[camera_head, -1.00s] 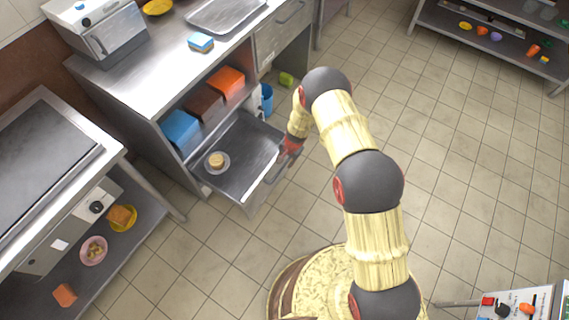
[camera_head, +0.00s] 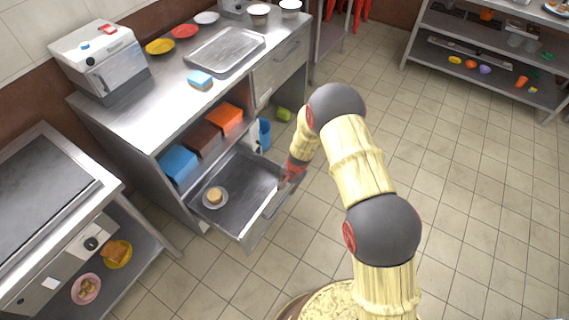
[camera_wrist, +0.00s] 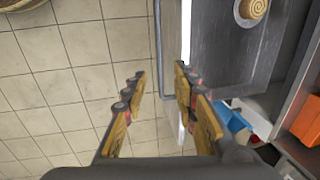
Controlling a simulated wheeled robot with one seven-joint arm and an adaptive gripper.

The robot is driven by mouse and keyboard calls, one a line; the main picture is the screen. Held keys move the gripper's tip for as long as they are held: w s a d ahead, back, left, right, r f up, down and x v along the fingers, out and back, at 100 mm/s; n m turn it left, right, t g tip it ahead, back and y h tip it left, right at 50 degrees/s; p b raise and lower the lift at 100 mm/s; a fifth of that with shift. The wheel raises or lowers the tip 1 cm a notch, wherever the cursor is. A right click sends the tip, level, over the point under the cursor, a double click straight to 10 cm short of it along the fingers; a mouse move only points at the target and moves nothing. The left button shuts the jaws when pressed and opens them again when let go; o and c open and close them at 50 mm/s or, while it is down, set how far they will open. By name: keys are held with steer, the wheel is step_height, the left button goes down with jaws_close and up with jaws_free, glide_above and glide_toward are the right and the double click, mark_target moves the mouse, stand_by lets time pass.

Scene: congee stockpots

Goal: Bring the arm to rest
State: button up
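My arm stretches from the lower right of the head view toward the open drawer (camera_head: 232,214) of the steel counter. My gripper (camera_head: 283,182) is at the drawer's front right edge, small and partly hidden by the arm there. In the wrist view my gripper (camera_wrist: 158,85) shows its two wooden fingers apart. The floor shows between them. The right finger is close to the drawer's pale front edge (camera_wrist: 185,35); I cannot tell whether it touches. Nothing is held.
A plate with a round bun (camera_head: 214,195) lies in the drawer. Blue, brown and orange boxes (camera_head: 204,140) stand on the shelf above. A griddle stand (camera_head: 120,195) is at the left. A shelf rack (camera_head: 490,70) is at the back right. The tiled floor (camera_head: 440,160) on the right is clear.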

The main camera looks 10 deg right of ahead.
steer(key=s+r+n+g, duration=0.3)
steer(key=s+r, duration=0.1)
steer(key=s, duration=0.7)
steer(key=s+d+r+n+t, duration=0.1)
steer(key=s+r, duration=0.6)
steer(key=r, duration=0.9)
steer(key=s+d+r+n+t+h+p, duration=0.1)
steer(key=s+d+r, duration=0.5)
steer(key=r, duration=1.1)
steer(key=s+d+r+n+t, duration=0.2)
steer(key=s+r, duration=0.6)
steer(key=r, duration=0.9)
steer(key=d+t, duration=0.2)
steer(key=t, duration=0.1)
steer(key=shift+s+d+n+h, duration=0.2)
steer(key=shift+d+n+h, duration=0.1)
steer(key=shift+h, duration=0.1)
